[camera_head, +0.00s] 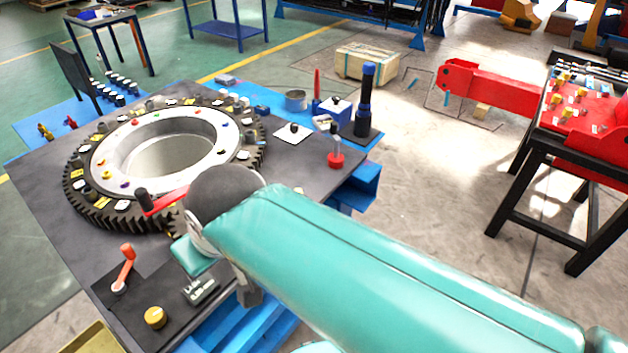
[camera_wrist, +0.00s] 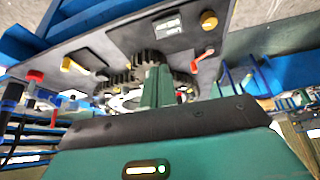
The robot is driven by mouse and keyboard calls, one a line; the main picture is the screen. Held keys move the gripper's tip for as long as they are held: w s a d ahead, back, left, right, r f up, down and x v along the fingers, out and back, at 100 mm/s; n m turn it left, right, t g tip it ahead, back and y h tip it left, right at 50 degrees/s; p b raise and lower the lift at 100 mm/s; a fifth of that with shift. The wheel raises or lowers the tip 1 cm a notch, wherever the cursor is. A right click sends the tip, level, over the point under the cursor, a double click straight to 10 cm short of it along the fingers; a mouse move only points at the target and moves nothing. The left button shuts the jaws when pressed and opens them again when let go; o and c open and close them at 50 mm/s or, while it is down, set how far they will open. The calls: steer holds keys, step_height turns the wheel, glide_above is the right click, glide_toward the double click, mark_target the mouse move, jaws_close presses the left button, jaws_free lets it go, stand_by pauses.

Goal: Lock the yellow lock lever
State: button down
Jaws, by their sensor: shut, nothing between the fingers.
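The yellow lever (camera_wrist: 72,65) shows in the wrist view, on a dark plate at the left part of the grey table top. It is out of sight in the head view, where my arm covers that part of the table. My gripper (camera_wrist: 158,74) shows in the wrist view as teal fingers close together, with nothing held. Its fingers point toward dark gear teeth (camera_wrist: 150,58) and are clear of the yellow lever, to its right. In the head view my arm hides most of the gripper. Whether the lever is locked, I cannot tell.
An orange lever (camera_head: 125,266) and a yellow knob (camera_head: 155,318) stand on the near table corner. A large ring gear (camera_head: 100,205) with a red-armed handle (camera_head: 168,198) fills the table's middle. A red-based post (camera_head: 336,155) and dark blue cylinder (camera_head: 364,100) stand at the right.

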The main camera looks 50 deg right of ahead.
steer(key=w+d+g+y, duration=0.1)
steer(key=w+d, duration=0.3)
steer(key=d, duration=0.3)
steer(key=w+d+f+g, duration=0.1)
steer(key=w+d, duration=0.2)
steer(key=d, duration=0.4)
steer(key=w+d+g+y, duration=0.1)
steer(key=w+d+g, duration=0.1)
steer(key=w+d, duration=0.3)
steer(key=s+d+f+t+y, duration=0.1)
steer(key=s+d+f+y, duration=0.1)
steer(key=d, duration=0.9)
steer(key=s+d+f+n+t+y, duration=0.1)
steer(key=s+d+f+t, duration=0.1)
steer(key=d, duration=1)
step_height(320, 180, down, 3)
steer(key=shift+s+d+r+y, duration=0.15)
steer(key=shift+s+y, duration=0.25)
steer(key=shift+s, duration=0.25)
